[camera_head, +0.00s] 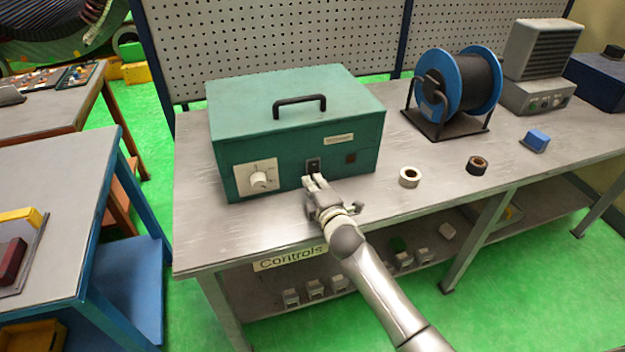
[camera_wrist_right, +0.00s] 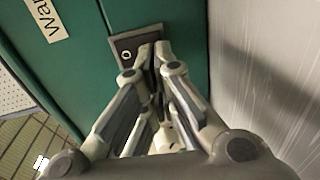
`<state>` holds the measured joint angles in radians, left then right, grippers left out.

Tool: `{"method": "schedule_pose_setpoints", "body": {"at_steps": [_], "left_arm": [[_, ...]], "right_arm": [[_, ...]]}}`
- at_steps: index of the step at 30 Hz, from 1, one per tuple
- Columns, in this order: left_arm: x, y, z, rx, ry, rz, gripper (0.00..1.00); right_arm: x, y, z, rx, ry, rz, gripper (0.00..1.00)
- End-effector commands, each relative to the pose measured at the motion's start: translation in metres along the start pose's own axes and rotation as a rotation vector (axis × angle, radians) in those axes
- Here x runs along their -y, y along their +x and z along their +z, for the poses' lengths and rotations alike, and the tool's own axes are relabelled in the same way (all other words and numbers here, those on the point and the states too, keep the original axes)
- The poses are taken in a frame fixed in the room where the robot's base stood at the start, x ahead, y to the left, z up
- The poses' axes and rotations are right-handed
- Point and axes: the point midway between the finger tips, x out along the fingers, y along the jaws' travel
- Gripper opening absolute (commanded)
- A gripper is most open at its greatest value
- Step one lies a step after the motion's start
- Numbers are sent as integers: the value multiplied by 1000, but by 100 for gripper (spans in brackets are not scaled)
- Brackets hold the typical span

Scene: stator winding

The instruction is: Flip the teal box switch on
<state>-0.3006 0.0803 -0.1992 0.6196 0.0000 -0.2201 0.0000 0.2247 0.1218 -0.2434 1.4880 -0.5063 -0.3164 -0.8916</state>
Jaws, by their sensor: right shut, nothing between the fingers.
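The teal box (camera_head: 292,114) stands on the grey workbench, with a black handle on top. Its front has a white dial plate (camera_head: 256,178) and a small dark switch (camera_head: 313,165) to the right of the dial. My right gripper (camera_head: 314,181) is shut and empty, with its fingertips just in front of and slightly below the switch. In the right wrist view the fingertips (camera_wrist_right: 153,47) overlap the dark switch plate (camera_wrist_right: 128,42), which bears a small "0" mark. I cannot tell if they touch it. The fingers hide part of the switch. My left gripper is not in view.
A pegboard (camera_head: 270,40) stands behind. A "Controls" label (camera_head: 290,258) marks the bench's front edge.

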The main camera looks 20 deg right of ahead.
Motion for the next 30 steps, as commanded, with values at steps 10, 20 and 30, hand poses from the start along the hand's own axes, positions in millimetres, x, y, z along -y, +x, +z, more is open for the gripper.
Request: {"method": "schedule_pose_setpoints", "body": {"at_steps": [10,20,30], "left_arm": [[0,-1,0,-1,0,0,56],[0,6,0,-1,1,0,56],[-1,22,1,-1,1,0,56]], "right_arm": [[0,11,0,-1,1,1,0],[3,12,0,0,1,10,0],[1,16,0,-1,1,53,0]]}}
